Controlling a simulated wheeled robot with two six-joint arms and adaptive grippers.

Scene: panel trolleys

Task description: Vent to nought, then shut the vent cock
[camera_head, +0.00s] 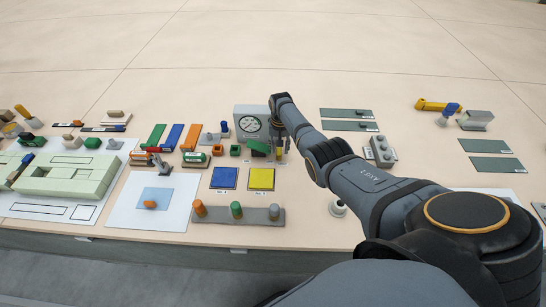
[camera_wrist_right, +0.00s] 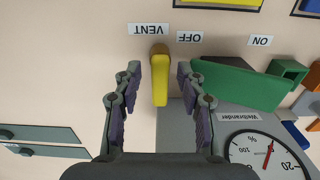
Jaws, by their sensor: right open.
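The yellow vent cock handle (camera_wrist_right: 160,80) stands between the two spread fingers of my right gripper (camera_wrist_right: 158,95) in the right wrist view. Clear gaps show on both sides, so the fingers do not touch it. A VENT label (camera_wrist_right: 149,29) lies beside its tip, with an OFF label (camera_wrist_right: 190,36) to the right. The white pressure gauge (camera_wrist_right: 266,155) is partly cut off, and I cannot read its red needle exactly. In the head view the gauge (camera_head: 250,124) stands left of my right gripper (camera_head: 279,147), which is mostly hidden behind its arm. My left gripper is not in view.
A green slanted block (camera_wrist_right: 240,82) sits close right of the fingers in the wrist view, near an ON label (camera_wrist_right: 261,40). Blue (camera_head: 224,178) and yellow (camera_head: 261,179) squares and a grey bar with coloured pegs (camera_head: 238,214) lie nearer the front edge. Green plates (camera_head: 346,114) lie to the right.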

